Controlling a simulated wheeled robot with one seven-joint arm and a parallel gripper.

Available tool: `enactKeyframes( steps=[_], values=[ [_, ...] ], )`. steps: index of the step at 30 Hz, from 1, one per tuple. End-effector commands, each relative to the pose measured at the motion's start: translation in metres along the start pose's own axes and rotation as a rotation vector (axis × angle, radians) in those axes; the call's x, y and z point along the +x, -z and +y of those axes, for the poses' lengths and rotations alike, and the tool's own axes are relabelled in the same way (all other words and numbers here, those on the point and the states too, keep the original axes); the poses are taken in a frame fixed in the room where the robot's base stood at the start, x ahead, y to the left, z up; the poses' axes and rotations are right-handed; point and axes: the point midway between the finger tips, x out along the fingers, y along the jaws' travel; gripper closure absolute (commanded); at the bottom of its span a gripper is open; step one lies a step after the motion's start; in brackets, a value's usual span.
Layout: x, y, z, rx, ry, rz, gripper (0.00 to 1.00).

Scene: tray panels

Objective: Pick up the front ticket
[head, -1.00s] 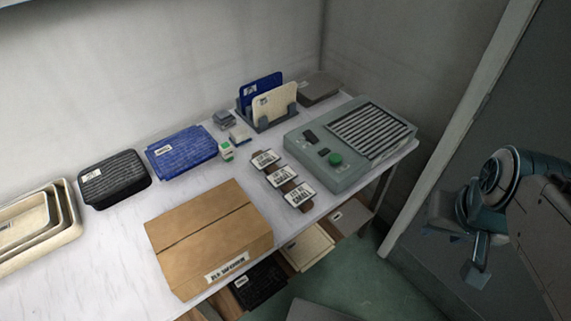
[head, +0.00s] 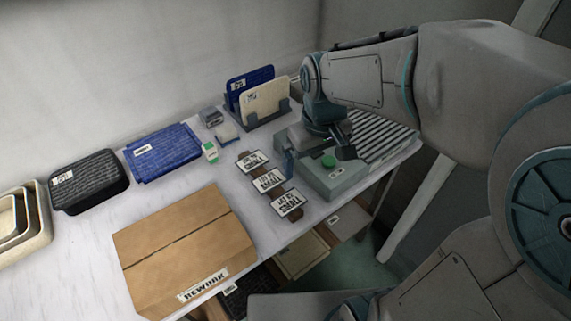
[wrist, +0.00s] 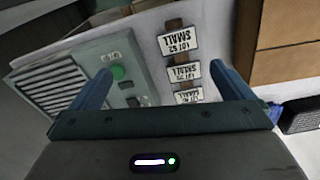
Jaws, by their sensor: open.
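Three white tickets with black print lie in a row on a brown strip on the table. The front ticket (head: 287,204) is the one nearest the table's front edge; in the wrist view it is the top one (wrist: 177,40), its print upside down. The middle ticket (head: 267,180) and the back ticket (head: 252,160) lie behind it. My gripper (head: 318,158) is open and empty, above the left part of the grey-green machine, right of the tickets. In the wrist view the tickets show between and beyond its blue fingers (wrist: 160,72).
The machine (head: 335,182) with a green button stands right of the tickets. A cardboard box (head: 185,240) stands left of them. A small green-and-white item (head: 210,152) and a rack (head: 268,117) with panels stand behind. Bare table lies between box and tickets.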

Motion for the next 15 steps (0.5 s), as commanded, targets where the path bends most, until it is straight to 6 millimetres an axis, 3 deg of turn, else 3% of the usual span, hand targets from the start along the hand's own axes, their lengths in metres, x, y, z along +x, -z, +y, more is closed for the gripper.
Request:
enactKeyframes(
  steps=[1,6,15],
  values=[
    [0.019,0.012,-0.008,-0.050,0.009,-0.024,0.00],
    [0.047,0.037,-0.024,-0.162,0.028,-0.071,0.00],
    [0.082,0.045,-0.031,-0.205,0.037,-0.093,0.00]
  ],
)
